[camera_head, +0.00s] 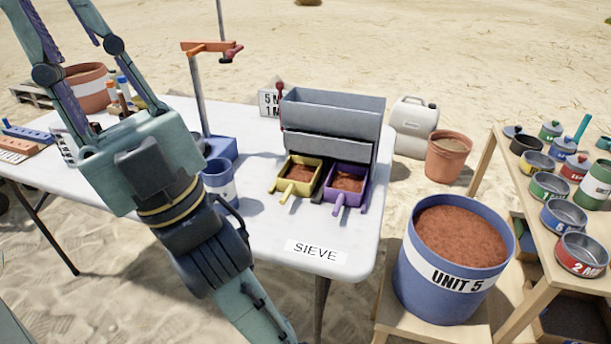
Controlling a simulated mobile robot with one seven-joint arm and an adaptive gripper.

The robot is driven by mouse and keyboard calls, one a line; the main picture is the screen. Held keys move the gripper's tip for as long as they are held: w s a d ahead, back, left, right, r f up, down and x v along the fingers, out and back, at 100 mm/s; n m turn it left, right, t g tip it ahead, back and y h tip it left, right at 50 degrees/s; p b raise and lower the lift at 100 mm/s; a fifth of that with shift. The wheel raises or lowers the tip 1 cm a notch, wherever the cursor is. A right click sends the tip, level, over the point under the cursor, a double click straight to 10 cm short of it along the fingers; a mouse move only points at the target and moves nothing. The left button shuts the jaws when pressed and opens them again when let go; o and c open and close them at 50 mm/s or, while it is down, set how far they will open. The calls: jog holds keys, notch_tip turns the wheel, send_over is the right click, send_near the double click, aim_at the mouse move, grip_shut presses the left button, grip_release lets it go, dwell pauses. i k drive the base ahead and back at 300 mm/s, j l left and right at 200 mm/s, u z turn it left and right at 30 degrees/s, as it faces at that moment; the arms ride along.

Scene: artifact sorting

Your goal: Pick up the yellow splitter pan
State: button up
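The yellow splitter pan (281,184) sits on the white table in front of the grey splitter box (335,112). It holds reddish soil, and its short handle points toward the front. A purple pan (361,190) with similar soil sits just to its right. My gripper (54,25) is at the upper left, well away from the pans. Its two fingers are spread apart and point up out of the frame, so their tips are cut off. I see nothing held between the visible parts of the fingers.
A blue cup (219,182) and a blue-based stand with an orange arm (200,95) are left of the pans. A SIEVE label (316,251) lies on the table (270,235). A UNIT 5 bucket (450,278) and a wooden shelf of tins (497,195) are at right.

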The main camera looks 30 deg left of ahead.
aim_at(300, 176)
jog(key=u, duration=1.35)
jog(key=i+j+z, duration=0.2)
jog(key=z, duration=0.3)
jog(key=i+j+z, duration=0.15)
jog(key=j+z, duration=0.3)
jog(key=i+j+z, duration=0.1)
jog(key=j+z, duration=0.15)
jog(key=z, duration=0.25)
